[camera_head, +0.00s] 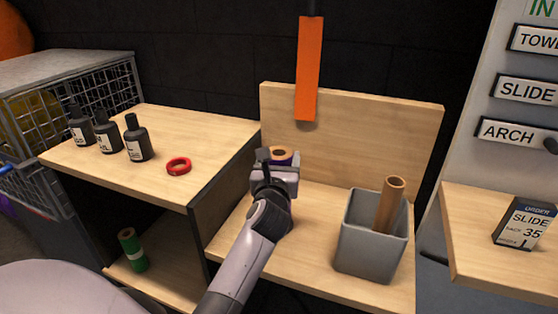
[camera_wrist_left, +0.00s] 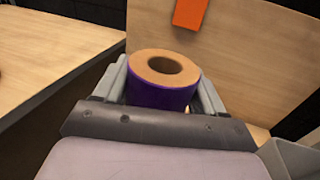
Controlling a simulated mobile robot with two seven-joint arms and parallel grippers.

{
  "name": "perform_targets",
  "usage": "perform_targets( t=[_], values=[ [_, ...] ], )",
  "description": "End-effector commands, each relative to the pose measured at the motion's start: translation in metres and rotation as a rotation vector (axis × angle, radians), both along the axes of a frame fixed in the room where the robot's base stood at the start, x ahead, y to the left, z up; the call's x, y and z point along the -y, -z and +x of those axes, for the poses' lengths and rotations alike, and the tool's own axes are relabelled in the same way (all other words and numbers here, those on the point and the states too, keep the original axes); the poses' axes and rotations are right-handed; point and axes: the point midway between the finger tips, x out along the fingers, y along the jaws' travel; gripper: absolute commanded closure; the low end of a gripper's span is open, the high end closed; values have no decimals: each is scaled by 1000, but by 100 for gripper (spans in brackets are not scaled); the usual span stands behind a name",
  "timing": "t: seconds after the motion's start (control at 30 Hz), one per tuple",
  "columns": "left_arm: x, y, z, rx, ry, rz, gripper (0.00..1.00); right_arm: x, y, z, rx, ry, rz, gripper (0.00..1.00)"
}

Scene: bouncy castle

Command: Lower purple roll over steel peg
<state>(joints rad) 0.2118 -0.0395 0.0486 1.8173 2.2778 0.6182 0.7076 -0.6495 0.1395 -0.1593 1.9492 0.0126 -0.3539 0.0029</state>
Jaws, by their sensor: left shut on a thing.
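The purple roll (camera_wrist_left: 160,95) is a tape roll with a tan cardboard core, upright with its hole facing up. My left gripper (camera_wrist_left: 163,90) is shut on it, one finger on each side. In the head view the roll (camera_head: 281,155) shows just beyond my left gripper (camera_head: 276,168), in front of the wooden back panel, above the low wooden shelf. I cannot make out the steel peg in either view; the roll or gripper may hide it. I cannot tell whether the roll is around a peg. My right gripper is not in view.
A grey bin (camera_head: 371,235) with a cardboard tube (camera_head: 390,204) stands right of my gripper. An orange strip (camera_head: 308,70) hangs above the panel (camera_head: 350,130). On the left counter are black bottles (camera_head: 137,138) and a red ring (camera_head: 178,166). A green roll (camera_head: 132,249) stands below.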

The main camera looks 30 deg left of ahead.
Motion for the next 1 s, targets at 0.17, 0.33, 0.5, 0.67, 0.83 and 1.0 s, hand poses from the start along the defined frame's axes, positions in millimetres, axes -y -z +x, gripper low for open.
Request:
perform_targets(
  t=[0.17,0.33,0.5,0.67,0.83,1.0],
  values=[
    [0,1,0,5,1,1,100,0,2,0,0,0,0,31],
    [0,6,0,4,0,2,100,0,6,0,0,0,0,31],
    [0,11,0,4,0,2,100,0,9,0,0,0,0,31],
    [0,16,0,5,1,1,100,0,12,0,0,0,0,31],
    [0,17,0,5,1,1,100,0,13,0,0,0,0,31],
    [0,17,0,5,1,1,100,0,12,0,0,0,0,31]
  ],
)
